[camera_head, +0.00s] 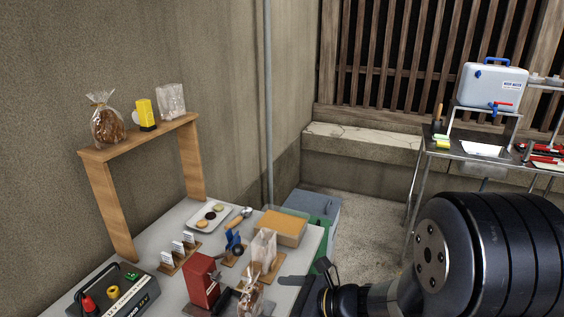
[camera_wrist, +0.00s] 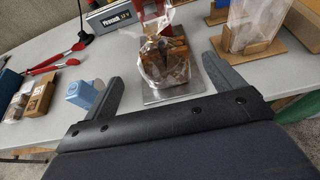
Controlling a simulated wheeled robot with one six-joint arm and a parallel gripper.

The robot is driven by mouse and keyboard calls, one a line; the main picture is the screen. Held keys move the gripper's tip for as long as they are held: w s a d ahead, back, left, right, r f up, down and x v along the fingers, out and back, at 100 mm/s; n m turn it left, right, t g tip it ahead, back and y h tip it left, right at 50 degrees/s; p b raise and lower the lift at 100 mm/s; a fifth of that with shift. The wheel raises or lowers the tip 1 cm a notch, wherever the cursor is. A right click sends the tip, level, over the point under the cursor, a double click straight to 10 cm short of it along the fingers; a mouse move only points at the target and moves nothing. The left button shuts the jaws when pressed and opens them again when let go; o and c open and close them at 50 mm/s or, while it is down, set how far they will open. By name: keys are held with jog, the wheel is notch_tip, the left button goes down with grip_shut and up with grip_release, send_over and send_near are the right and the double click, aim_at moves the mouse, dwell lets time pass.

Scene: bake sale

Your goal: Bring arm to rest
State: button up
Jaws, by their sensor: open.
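My gripper (camera_head: 297,284) reaches in from the lower right over the grey table in the head view. In the wrist view my gripper (camera_wrist: 170,82) is open, its two fingers spread wide. A clear bag of brown baked goods (camera_wrist: 165,62) stands on a metal plate (camera_wrist: 172,93) ahead of and between the fingers, with gaps on both sides. The bag also shows in the head view (camera_head: 250,299), beside a red device (camera_head: 203,281). Nothing is seen gripped. Part of my arm covers the lower right of the head view.
The crowded table (camera_head: 180,225) holds a cardboard box (camera_head: 281,228), a plate of cookies (camera_head: 209,217) and a black case (camera_head: 118,296). A wooden shelf (camera_head: 140,137) stands behind. Red tongs (camera_wrist: 58,60) and a blue-capped item (camera_wrist: 84,95) lie left. Open floor (camera_head: 365,215) separates a metal cart (camera_head: 470,155).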

aim_at(243, 293)
jog(key=x, duration=0.8)
jog(key=shift+a+f, duration=0.25)
jog(key=shift+a, duration=0.05)
jog(key=shift+d+r+p, duration=0.1)
jog(key=shift+r+p, duration=0.25)
jog(key=shift+p, duration=0.1)
jog(key=shift+w+a+f, duration=0.1)
jog(key=shift+w+a, duration=0.1)
jog(key=shift+a, duration=0.3)
jog(key=shift+w+a+f, duration=0.1)
jog(key=shift+w+a, duration=0.15)
jog(key=shift+a, duration=0.25)
jog(key=shift+r, duration=0.1)
